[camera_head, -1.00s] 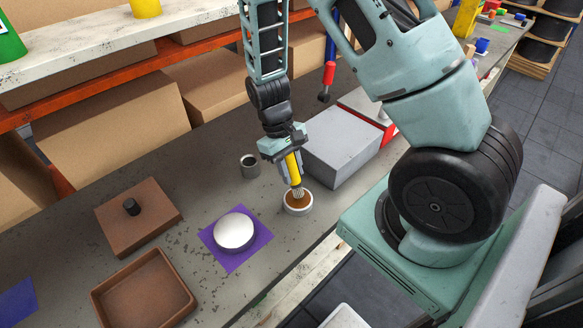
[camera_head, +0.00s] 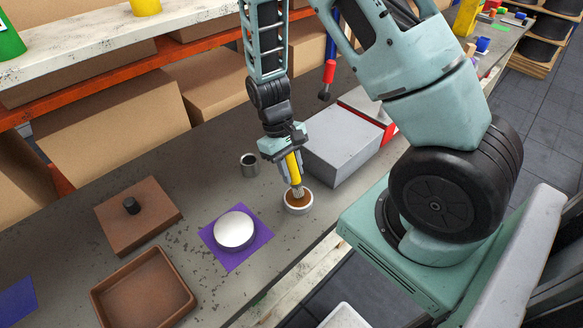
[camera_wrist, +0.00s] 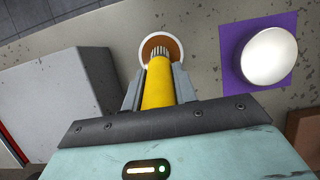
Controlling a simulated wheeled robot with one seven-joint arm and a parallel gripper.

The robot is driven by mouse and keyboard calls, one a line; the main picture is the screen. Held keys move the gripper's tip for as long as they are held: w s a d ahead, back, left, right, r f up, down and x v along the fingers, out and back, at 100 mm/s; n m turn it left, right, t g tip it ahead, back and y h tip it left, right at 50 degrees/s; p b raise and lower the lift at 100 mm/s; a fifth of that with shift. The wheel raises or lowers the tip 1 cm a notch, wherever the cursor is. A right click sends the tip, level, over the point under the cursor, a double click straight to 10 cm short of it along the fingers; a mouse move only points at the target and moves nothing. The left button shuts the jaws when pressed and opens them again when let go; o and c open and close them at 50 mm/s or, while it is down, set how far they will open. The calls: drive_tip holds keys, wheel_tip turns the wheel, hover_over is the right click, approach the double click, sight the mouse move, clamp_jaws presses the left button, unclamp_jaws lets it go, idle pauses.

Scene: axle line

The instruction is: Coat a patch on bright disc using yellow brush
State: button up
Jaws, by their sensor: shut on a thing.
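My gripper (camera_head: 290,166) is shut on the yellow brush (camera_head: 293,166), which points down with its bristles at the small white-rimmed pot (camera_head: 298,208) of orange-brown stuff. In the wrist view the yellow brush (camera_wrist: 158,85) runs between the fingers and its bristles overlap the pot (camera_wrist: 160,42). Whether the bristle tips touch the stuff inside I cannot tell. The bright disc (camera_head: 234,230) is white, shiny and plain on top, and lies on a purple square (camera_head: 248,258) left of the pot. It also shows in the wrist view (camera_wrist: 268,56), right of the brush.
A grey metal cup (camera_head: 250,166) stands behind the pot. A grey box (camera_head: 342,147) is to the right. A brown lid with a black knob (camera_head: 155,222) and an open brown tray (camera_head: 125,312) lie to the left. Bare bench separates pot and disc.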

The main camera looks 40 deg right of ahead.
sight(292, 156)
drive_tip(key=shift+f, duration=0.45)
idle(1.1)
drive_tip(key=shift+r+p, duration=2.85)
drive_tip(key=shift+r, duration=0.75)
